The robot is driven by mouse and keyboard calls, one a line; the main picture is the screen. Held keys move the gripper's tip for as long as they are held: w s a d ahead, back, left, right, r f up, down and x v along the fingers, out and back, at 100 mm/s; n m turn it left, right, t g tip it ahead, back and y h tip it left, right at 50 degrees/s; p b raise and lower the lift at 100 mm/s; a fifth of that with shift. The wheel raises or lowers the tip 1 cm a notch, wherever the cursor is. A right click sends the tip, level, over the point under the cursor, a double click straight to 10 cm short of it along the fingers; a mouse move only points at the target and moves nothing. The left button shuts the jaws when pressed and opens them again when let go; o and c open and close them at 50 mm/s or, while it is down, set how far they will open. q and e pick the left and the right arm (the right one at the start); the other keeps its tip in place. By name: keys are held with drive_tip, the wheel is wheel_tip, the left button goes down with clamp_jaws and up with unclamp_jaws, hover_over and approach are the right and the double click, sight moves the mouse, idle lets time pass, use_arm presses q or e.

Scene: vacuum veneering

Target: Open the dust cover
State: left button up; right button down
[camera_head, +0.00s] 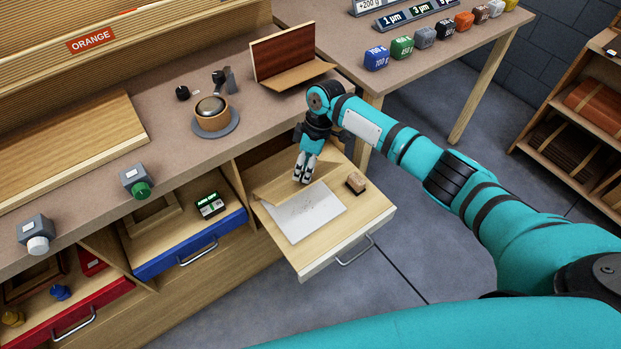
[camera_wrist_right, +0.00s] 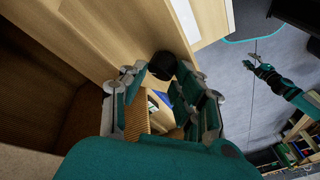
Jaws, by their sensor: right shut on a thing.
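A thin tan flap (camera_head: 278,182), which looks like the dust cover, stands tilted at the back of the open drawer (camera_head: 343,249). A white sheet (camera_head: 305,212) lies flat in front of it. My right gripper (camera_head: 303,178) reaches down into the drawer at the flap and is shut on it. In the right wrist view the fingers (camera_wrist_right: 168,105) are around a tan, ridged piece (camera_wrist_right: 137,118); the exact contact is hard to make out. A small teal arm with a gripper (camera_wrist_right: 255,63), seemingly my left, shows far off there; its jaws are too small to read.
A brown block (camera_head: 356,183) lies at the drawer's right. The worktop above carries a round wooden pot (camera_head: 212,113) and an upright dark panel (camera_head: 283,50). Blue (camera_head: 190,245) and red (camera_head: 82,316) drawers are at left. Several coloured weights line the back table (camera_head: 468,58).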

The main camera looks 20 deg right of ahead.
drive_tip(key=shift+w+a+r, duration=0.2)
drive_tip(key=shift+w, duration=0.25)
drive_tip(key=shift+w+a+r, duration=0.15)
drive_tip(key=shift+w+a, duration=0.05)
drive_tip(key=shift+w, duration=0.25)
drive_tip(key=shift+s, duration=0.3)
drive_tip(key=c, duration=1.9)
unclamp_jaws()
drive_tip(key=o, duration=0.9)
drive_tip(key=shift+w+d, duration=0.1)
drive_tip(key=s+v, duration=0.1)
drive_tip(key=v, duration=1.1)
drive_tip(key=shift+w, duration=0.45)
